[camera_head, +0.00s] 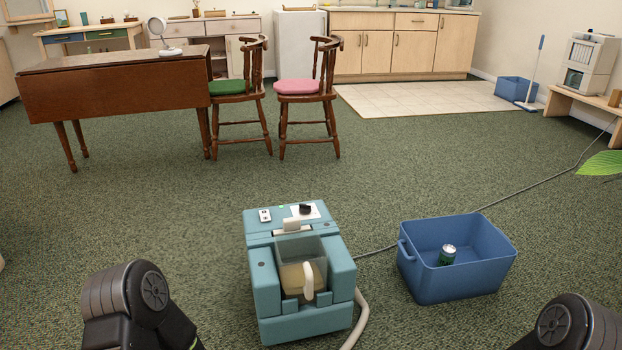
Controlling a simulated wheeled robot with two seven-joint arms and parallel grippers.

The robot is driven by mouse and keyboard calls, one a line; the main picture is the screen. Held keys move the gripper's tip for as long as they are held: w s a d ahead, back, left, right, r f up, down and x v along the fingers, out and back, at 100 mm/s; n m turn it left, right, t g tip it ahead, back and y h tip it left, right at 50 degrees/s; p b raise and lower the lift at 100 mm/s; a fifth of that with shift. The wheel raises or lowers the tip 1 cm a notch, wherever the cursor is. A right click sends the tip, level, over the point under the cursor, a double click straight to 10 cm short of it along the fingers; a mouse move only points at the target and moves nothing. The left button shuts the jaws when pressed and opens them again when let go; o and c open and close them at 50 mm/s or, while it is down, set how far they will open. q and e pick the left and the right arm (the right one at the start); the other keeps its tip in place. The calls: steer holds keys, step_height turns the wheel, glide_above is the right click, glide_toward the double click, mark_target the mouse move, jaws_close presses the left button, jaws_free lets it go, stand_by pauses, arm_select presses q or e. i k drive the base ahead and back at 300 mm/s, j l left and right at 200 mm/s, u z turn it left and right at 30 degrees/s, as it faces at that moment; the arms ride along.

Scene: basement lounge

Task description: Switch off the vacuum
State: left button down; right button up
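The vacuum (265,292) is a teal box-shaped machine standing on the green carpet just in front of me. Its top has a small white switch plate (265,215) at the left and a black knob on a white panel (306,210) at the right. A tiny green light (281,206) shows near the back edge of the top. A clear tank with a pale handle (308,280) sits in its front. A pale hose curls at its right side. Parts of my two arms show at the bottom left and bottom right; neither gripper is in view.
A grey cord (530,188) runs behind the bin to the right wall. A brown table (120,85) and two chairs stand farther back. Open carpet (180,210) lies left of the vacuum.

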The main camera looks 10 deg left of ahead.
mark_target(264, 215)
steer(key=i+l, duration=1.25)
steer(key=i, duration=0.15)
